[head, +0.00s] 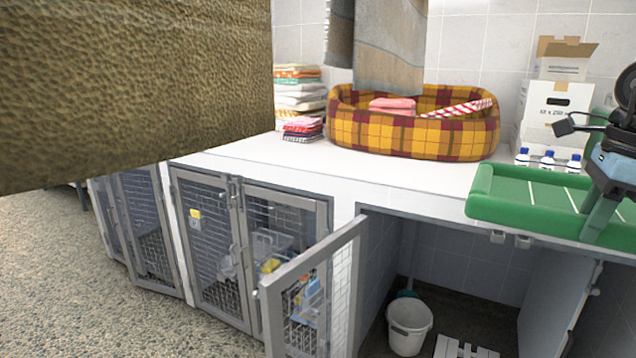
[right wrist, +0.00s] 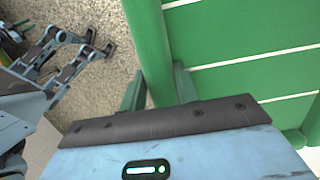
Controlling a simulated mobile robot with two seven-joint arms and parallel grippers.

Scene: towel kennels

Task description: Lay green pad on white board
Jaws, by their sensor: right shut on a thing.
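The green pad (head: 525,201) has raised rounded rims and thin white lines. It is at the right of the head view, by the counter's front edge; I cannot tell whether it rests there. My right gripper (head: 597,222) is shut on its rim. In the right wrist view, the fingers (right wrist: 160,90) sit on both sides of the rim of the pad (right wrist: 240,60). A white slatted board (head: 447,346) lies on the floor of the open kennel, partly cut off by the frame. My left gripper (right wrist: 97,43) shows in the right wrist view, open and empty.
A bucket (head: 409,325) stands beside the board. The mesh door (head: 313,290) swings outward at the opening's left. The counter (head: 400,178) carries a plaid pet bed (head: 415,135), folded towels (head: 298,98), bottles (head: 547,161) and a carton (head: 553,105). A brown surface (head: 130,90) blocks the upper left.

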